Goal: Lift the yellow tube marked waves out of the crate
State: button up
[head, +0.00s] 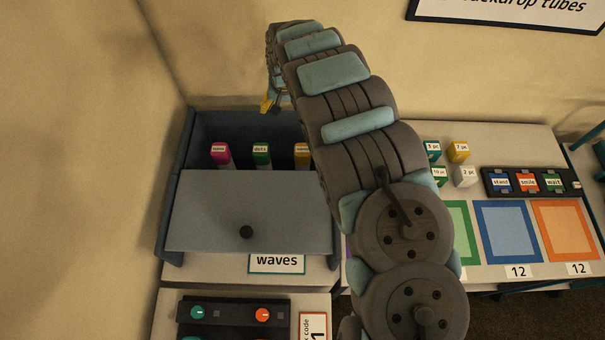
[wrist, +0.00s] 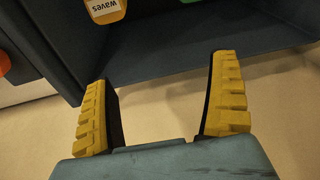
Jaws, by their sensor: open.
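The blue-grey crate (head: 190,215) stands on the left table in the head view and holds several upright tubes. The yellow tube marked waves (head: 301,150) is at the right of the row, partly hidden by my arm. Its labelled end also shows at the top edge of the wrist view (wrist: 104,10), the label upside down. My gripper (wrist: 160,72) is open with nothing between its yellow fingers. The tube is apart from the fingers, beyond the left one in the picture. In the head view one yellow fingertip shows above the crate's back; the rest is hidden.
A magenta tube (head: 220,153) and a green tube marked dots (head: 261,154) share the crate. A card reading waves (head: 277,262) is at its front. Small boxes (head: 459,151), a button strip (head: 528,182) and coloured squares lie right. A knob panel (head: 231,313) is in front.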

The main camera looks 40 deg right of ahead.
jog(key=r+g, duration=0.1)
jog(key=g, duration=0.1)
send_over(303, 150)
jog(key=shift+m, duration=0.3)
jog(key=shift+w+d+f+b, duration=0.1)
jog(key=shift+f+b, duration=0.1)
jog(key=shift+f, duration=1.7)
jog(key=shift+w+d+f+b, duration=0.1)
jog(key=shift+w+f+b, duration=0.1)
jog(key=shift+f, duration=1.7)
jog(key=shift+w+d+f+b, duration=0.1)
jog(key=shift+f+b, duration=0.1)
jog(key=shift+f, duration=1.7)
jog(key=shift+s+f, duration=0.1)
jog(key=shift+f, duration=0.05)
jog(key=shift+a+f, duration=0.1)
jog(key=shift+f, duration=0.05)
jog(key=shift+s+a+f, duration=0.1)
jog(key=shift+a+f, duration=0.05)
jog(key=shift+f, duration=0.65)
jog(key=shift+s+a+f, duration=0.1)
jog(key=shift+f, duration=1.55)
